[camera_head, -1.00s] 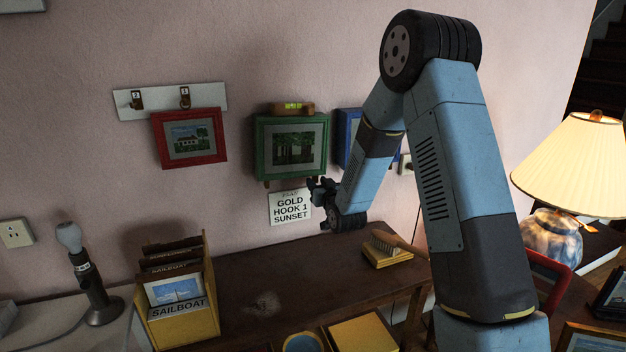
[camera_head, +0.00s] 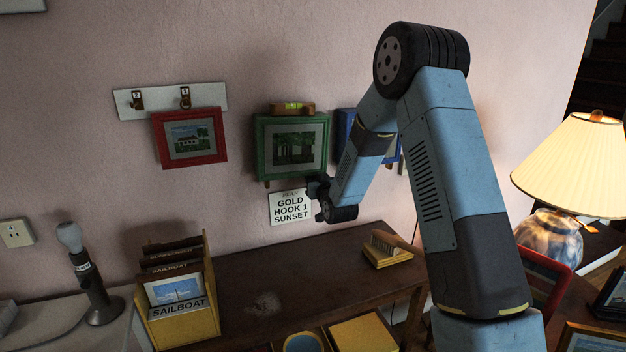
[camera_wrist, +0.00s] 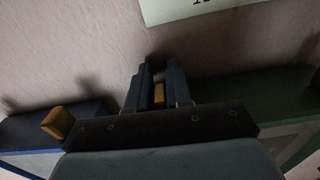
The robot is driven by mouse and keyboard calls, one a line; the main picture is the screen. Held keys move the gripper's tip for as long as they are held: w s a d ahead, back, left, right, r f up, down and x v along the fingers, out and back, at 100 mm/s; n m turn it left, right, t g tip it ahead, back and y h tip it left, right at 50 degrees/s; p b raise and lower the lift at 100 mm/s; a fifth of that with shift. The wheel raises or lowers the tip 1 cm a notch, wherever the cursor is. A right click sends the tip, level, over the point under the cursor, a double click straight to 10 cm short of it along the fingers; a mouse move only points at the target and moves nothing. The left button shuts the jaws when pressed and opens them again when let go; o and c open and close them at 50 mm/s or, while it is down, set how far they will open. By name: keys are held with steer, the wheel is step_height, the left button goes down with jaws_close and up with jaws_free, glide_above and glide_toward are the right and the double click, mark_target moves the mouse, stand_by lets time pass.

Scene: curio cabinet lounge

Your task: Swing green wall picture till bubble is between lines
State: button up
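The green wall picture (camera_head: 262,152), with a dark tree scene, hangs in the middle of the wall and looks close to upright. A brass-coloured level (camera_head: 277,109) sits on its top edge; its green vial shows, but the bubble and lines are too small to judge. An orange tab (camera_head: 267,184) shows under its lower left corner. My gripper (camera_head: 313,187) is at its lower right corner. In the wrist view the green frame (camera_wrist: 262,93) is at right, and a yellow tab (camera_wrist: 159,95) lies between my closely spaced fingers (camera_wrist: 159,82), which appear shut on it.
A blue picture (camera_head: 346,124) hangs close on the right, partly behind my arm. A red picture (camera_head: 158,140) hangs left under a hook rail (camera_head: 152,101). A brush (camera_head: 388,250) and yellow sailboat box (camera_head: 184,325) stand on the dark table.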

jaws_close()
steer(key=shift+d, duration=0.2)
steer(key=o, duration=0.5)
jaws_free()
steer(key=v, duration=1.3)
steer(key=shift+s+d, duration=0.1)
steer(key=shift+s, duration=0.25)
